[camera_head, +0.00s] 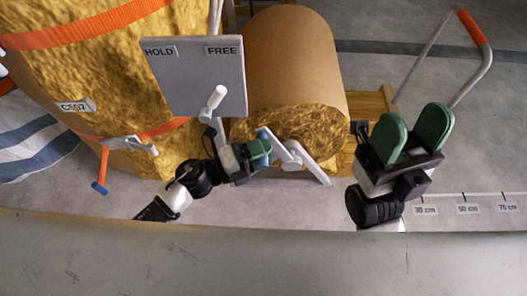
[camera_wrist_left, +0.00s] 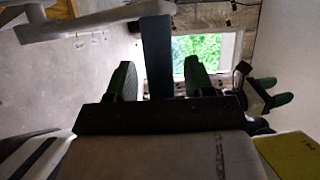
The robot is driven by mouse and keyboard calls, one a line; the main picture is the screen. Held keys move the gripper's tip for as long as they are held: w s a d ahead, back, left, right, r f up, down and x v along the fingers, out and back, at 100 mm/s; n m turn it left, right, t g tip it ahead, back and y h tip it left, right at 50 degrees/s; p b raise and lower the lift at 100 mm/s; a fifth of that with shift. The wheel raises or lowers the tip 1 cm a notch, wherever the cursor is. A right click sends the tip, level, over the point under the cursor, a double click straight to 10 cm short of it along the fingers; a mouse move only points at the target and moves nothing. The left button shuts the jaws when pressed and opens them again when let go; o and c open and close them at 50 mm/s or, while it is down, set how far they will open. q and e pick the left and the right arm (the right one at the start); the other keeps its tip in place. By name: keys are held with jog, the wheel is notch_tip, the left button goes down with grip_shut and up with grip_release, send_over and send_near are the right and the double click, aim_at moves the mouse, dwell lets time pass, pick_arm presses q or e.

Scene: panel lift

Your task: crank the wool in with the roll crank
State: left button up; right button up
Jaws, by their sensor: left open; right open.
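The wool roll (camera_head: 295,60), wrapped in brown paper with yellow wool at its end, lies in the middle of the head view. The grey roll crank (camera_head: 292,156) is at its near end. My left gripper (camera_head: 266,147) is at this crank, its green fingers partly hidden in the head view. In the left wrist view its fingers (camera_wrist_left: 160,80) are open, with a dark crank handle (camera_wrist_left: 157,55) between them and a grey crank arm (camera_wrist_left: 90,22) above. I cannot tell whether they touch it. My right gripper (camera_head: 419,128) is open and empty, right of the roll.
A grey HOLD/FREE plate (camera_head: 190,70) with a white lever (camera_head: 213,101) stands above my left gripper. A trolley handle (camera_head: 472,30) rises at right. A grey surface (camera_head: 260,255) spans the front.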

pick_arm(q)
jog(key=shift+w+d, duration=0.1)
jog(key=shift+d, duration=0.1)
jog(key=shift+c, duration=0.2)
grip_shut()
